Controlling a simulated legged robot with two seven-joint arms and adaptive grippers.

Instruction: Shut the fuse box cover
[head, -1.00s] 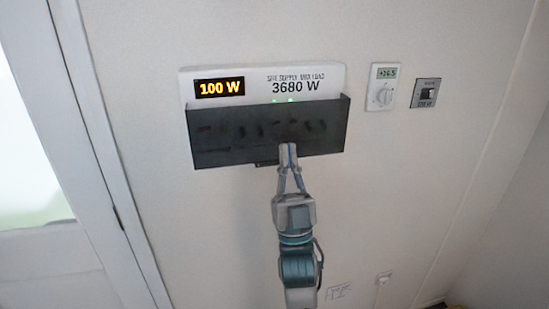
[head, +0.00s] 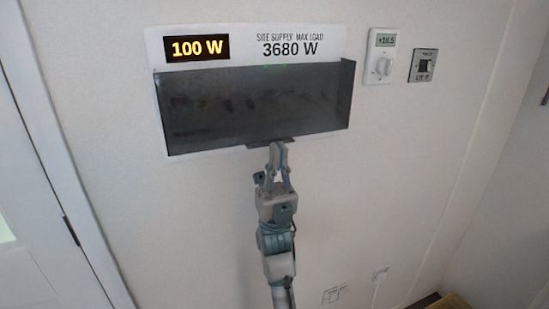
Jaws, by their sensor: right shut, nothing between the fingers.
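The fuse box cover (head: 215,105) is a dark, see-through panel with a small tab (head: 262,144) at its lower edge. It hangs over the lower part of the white fuse box (head: 240,42) on the wall. Its right side shows some depth; I cannot tell whether it sits flush. My right gripper (head: 277,147) comes up from below. Its fingers are shut and empty, with the tips at the cover's lower edge beside the tab. I cannot tell whether they touch it. My left gripper is not in view.
The fuse box has an orange "100 W" display (head: 194,48). A thermostat (head: 381,56) and a switch (head: 423,65) are to its right. A door frame (head: 60,190) is at the left. The wall around the cover is clear.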

